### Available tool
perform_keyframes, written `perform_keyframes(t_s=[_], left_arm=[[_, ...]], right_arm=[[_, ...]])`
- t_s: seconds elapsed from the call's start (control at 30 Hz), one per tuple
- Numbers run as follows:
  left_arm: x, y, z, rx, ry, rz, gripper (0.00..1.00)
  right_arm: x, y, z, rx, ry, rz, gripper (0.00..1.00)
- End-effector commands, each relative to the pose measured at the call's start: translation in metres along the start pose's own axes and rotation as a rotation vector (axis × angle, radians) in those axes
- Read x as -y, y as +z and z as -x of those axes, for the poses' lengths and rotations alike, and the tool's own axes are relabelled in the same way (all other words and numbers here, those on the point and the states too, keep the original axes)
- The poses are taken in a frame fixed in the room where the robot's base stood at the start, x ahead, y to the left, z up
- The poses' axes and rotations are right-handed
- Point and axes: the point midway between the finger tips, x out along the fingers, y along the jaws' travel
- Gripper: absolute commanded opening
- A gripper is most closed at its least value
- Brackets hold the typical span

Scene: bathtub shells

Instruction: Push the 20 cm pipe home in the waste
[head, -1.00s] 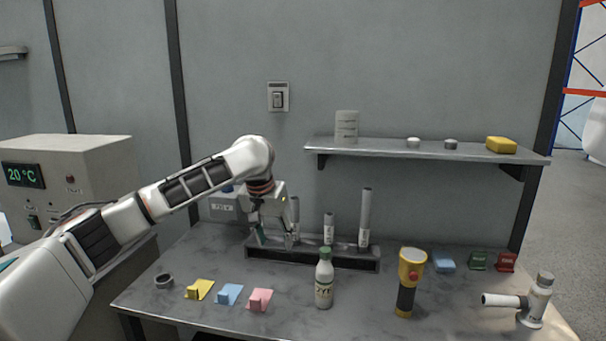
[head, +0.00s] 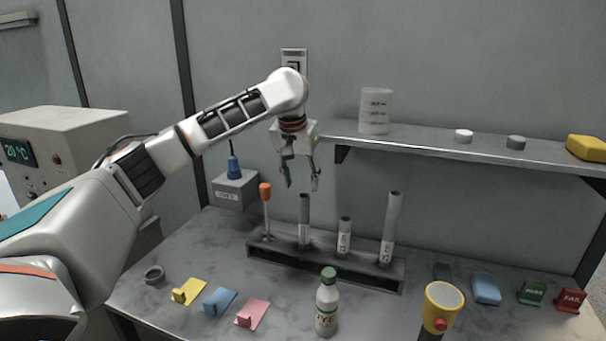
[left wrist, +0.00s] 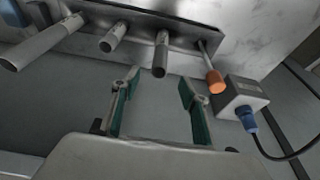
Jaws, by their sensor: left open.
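Three grey pipes with white labels stand upright in a dark rack (head: 330,265): a medium one (head: 304,215), a short one (head: 345,232) and a tall one (head: 391,225). The labels are too small to read, so I cannot tell which is 20 cm. In the left wrist view the pipes (left wrist: 160,55) point toward the camera. My left gripper (head: 302,186) is open and empty, above the medium pipe and apart from it; its green-padded fingers (left wrist: 158,86) show in the left wrist view. No waste can be made out now. My right gripper is out of view.
An orange-topped rod (head: 266,205) stands at the rack's left end. A grey box with a blue plug (head: 235,188) is behind it. A shelf (head: 450,150) is at right.

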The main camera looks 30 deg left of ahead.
Motion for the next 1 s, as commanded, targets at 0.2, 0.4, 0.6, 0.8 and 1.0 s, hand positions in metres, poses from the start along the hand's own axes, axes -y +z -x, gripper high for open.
perform_keyframes(t_s=[0.2,0.4,0.6,0.8,1.0], left_arm=[[0.000,0.001,-0.030,0.003,0.000,0.000,0.44],[0.000,0.001,-0.050,0.002,0.001,0.000,0.44],[-0.001,0.000,-0.059,0.000,0.001,0.000,0.44],[-0.001,0.000,-0.060,0.000,0.001,-0.001,0.44],[-0.001,0.000,-0.060,0.000,0.001,-0.001,0.44]], right_arm=[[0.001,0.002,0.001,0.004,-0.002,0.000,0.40],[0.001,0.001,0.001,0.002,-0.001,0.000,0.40],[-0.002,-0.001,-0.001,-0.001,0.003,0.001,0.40],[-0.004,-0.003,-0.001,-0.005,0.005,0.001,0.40],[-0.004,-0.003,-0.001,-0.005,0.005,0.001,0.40]])
